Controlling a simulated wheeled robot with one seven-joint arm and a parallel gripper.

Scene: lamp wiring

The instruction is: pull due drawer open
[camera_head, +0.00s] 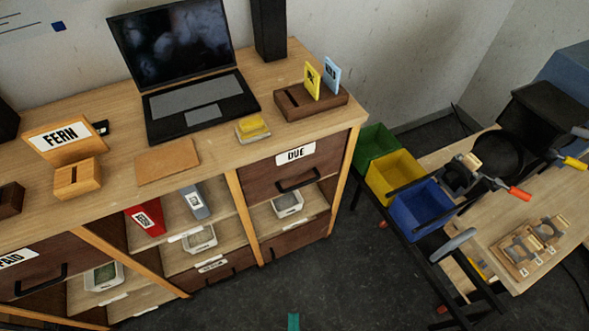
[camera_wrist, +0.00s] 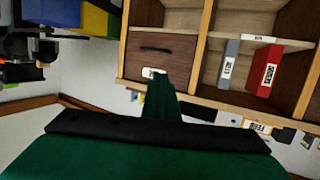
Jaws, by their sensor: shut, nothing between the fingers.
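The due drawer (camera_head: 262,180) has a brown front, a white DUE label (camera_head: 295,154) and a dark bar handle (camera_head: 299,180). It sits under the right end of the desk top and looks shut, flush with the cabinet. In the wrist view, which is upside down, the drawer front (camera_wrist: 176,56) and its handle (camera_wrist: 155,49) show beyond my gripper (camera_wrist: 161,78). The green fingers are shut and empty, apart from the handle, and partly cover the label. In the head view only a small green tip of my gripper (camera_head: 293,321) shows at the bottom edge.
An open shelf with a white-grey box (camera_head: 287,204) lies below the drawer. Red (camera_head: 146,217) and grey (camera_head: 195,201) binders stand in the shelf to the left. Green, yellow and blue bins (camera_head: 417,208) stand to the right. The dark floor in front is clear.

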